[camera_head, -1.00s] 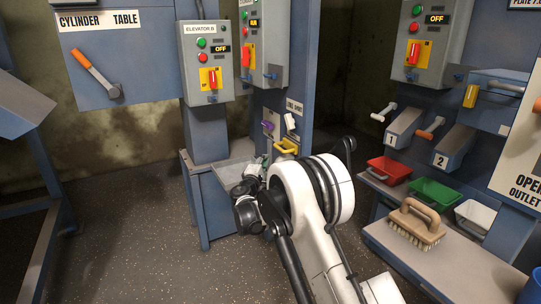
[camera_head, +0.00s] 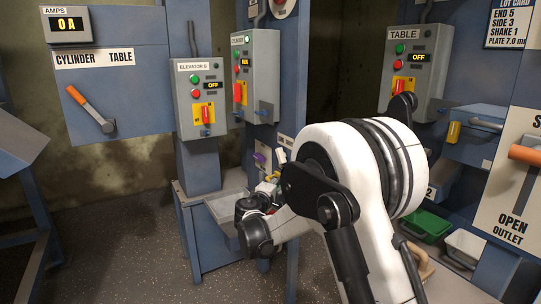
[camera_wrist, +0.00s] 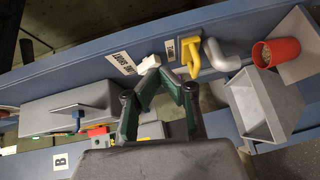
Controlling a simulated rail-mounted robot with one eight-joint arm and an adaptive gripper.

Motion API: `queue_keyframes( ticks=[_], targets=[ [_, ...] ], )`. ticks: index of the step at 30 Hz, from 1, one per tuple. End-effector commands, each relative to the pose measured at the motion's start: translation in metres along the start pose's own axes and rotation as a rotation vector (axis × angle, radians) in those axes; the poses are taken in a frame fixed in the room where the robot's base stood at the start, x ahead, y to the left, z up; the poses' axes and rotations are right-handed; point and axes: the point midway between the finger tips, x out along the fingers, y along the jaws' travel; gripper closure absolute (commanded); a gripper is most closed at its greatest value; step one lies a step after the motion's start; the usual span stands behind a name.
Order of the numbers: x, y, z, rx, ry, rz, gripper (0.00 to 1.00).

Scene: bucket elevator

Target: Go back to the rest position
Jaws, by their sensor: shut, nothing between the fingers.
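My gripper (camera_head: 268,186) is low in the middle of the head view, in front of the blue post, partly hidden by my own arm. In the wrist view my gripper (camera_wrist: 160,76) has its two dark green fingers drawn together at the tips, with nothing held. A small white block (camera_wrist: 148,62) on the blue post shows just past the fingertips; I cannot tell whether they touch it. A yellow handle (camera_wrist: 190,50) and a grey bent handle (camera_wrist: 221,56) are to the right of the fingertips.
A red cup (camera_wrist: 277,52) and an open grey tray (camera_wrist: 280,90) are right of my fingers. The elevator B box (camera_head: 201,98) is on the left. My arm passes near the green bin (camera_head: 426,226) and white bin (camera_head: 464,246). Open floor (camera_head: 110,245) lies at left.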

Motion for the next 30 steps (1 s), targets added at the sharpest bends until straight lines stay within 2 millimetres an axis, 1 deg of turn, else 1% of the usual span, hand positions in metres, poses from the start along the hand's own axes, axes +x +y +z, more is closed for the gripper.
queue_keyframes(
  ticks=[1,6,11,15,17,21,26,30],
  targets=[
    [-0.004,0.018,0.015,0.028,-0.017,-0.026,1.00],
    [-0.020,0.057,0.063,0.128,-0.070,-0.115,1.00],
    [-0.043,0.088,0.107,0.224,-0.118,-0.198,1.00],
    [-0.068,0.109,0.144,0.308,-0.159,-0.268,1.00],
    [-0.080,0.117,0.160,0.346,-0.177,-0.299,1.00],
    [-0.111,0.132,0.194,0.432,-0.215,-0.367,1.00],
    [-0.151,0.143,0.231,0.533,-0.258,-0.445,1.00],
    [-0.189,0.149,0.260,0.623,-0.292,-0.512,1.00]
  ],
)
